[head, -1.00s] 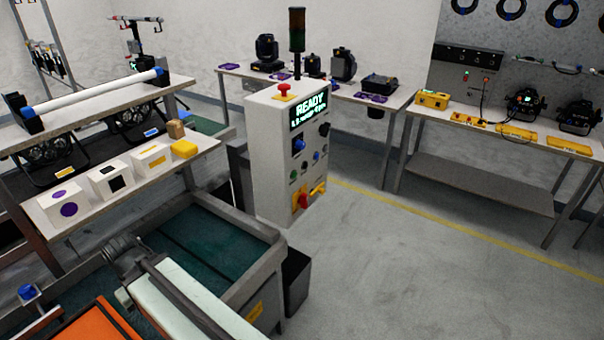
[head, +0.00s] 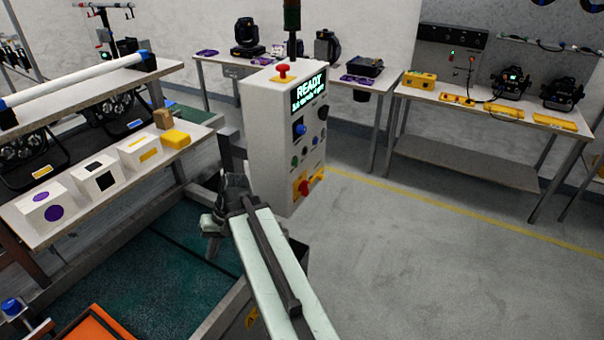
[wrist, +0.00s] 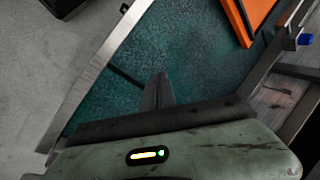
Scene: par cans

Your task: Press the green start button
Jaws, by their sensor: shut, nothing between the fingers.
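The white control cabinet (head: 268,150) stands in the middle of the head view, its display (head: 309,91) reading READY. Several small controls sit on its front below the display. A dark green button (head: 294,161) is at the lower left of a slanting row, but it is small and its label cannot be read. My gripper (head: 212,240) is left of the cabinet, pointing down over the teal bed and apart from the panel. In the wrist view my gripper (wrist: 159,85) shows its fingers together and empty above the teal surface. The button is not in the wrist view.
A red mushroom button (head: 282,71) tops the cabinet; a red-and-yellow switch (head: 304,187) is low on its front. A bench with marked boxes (head: 97,178) stands left. The teal bed (head: 150,265) has raised metal edges. Grey floor (head: 400,260) is clear on the right.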

